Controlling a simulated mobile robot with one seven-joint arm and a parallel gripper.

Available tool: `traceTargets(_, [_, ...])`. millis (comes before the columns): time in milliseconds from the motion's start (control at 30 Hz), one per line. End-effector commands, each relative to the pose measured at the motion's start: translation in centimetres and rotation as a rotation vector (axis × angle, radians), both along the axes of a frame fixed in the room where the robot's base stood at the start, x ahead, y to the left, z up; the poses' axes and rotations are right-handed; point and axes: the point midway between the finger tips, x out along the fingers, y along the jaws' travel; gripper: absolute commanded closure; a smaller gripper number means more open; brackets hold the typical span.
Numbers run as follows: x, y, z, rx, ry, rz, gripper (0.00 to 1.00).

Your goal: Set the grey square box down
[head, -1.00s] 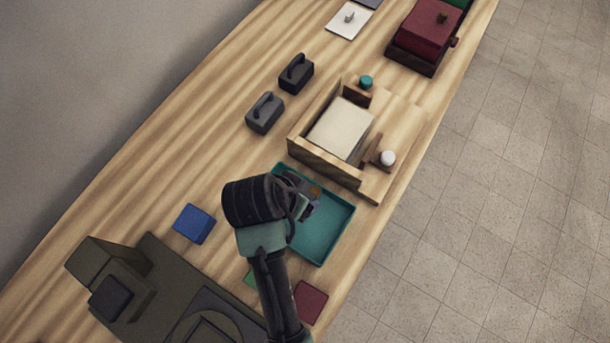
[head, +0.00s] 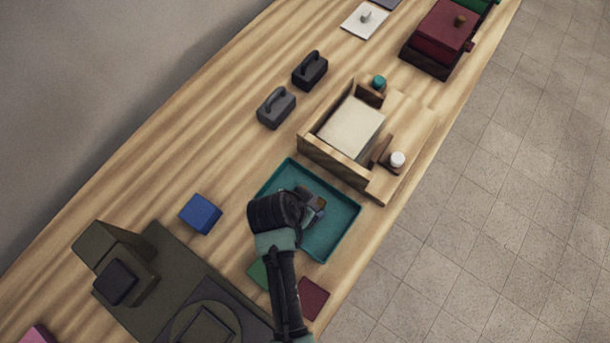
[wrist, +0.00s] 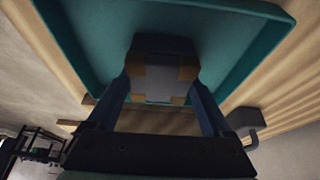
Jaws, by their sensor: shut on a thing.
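The grey square box (wrist: 158,88) is between the two fingers of my gripper (wrist: 160,72) in the wrist view, with brownish patches near its corners. My gripper is shut on it. In the head view my gripper (head: 312,210) is over the teal tray (head: 335,235), and my wrist hides part of the box and of the tray's left side. The tray floor shows behind the box in the wrist view (wrist: 225,45). I cannot tell whether the box touches the tray.
A wooden holder with a cream panel (head: 352,127) stands just beyond the tray. A blue block (head: 200,214) is to the left, a dark red square (head: 313,298) and green square (head: 258,274) nearer. Two dark handled blocks (head: 277,107) stand farther back. The table edge is right.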

Motion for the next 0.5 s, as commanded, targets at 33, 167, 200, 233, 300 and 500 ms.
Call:
traceTargets(33, [0.03,0.00,-0.09,-0.001,-0.001,0.000,0.77])
traceTargets(167, [0.01,-0.01,-0.30,0.000,0.000,0.000,0.08])
traceTargets(200, [0.01,0.00,-0.28,0.000,0.000,0.000,0.01])
traceTargets(233, [0.01,0.00,-0.28,0.000,0.000,0.000,0.00])
traceTargets(300, [0.01,0.00,-0.28,0.000,0.000,0.000,0.00])
traceTargets(500, [0.01,0.01,0.12,0.000,0.000,0.000,0.00])
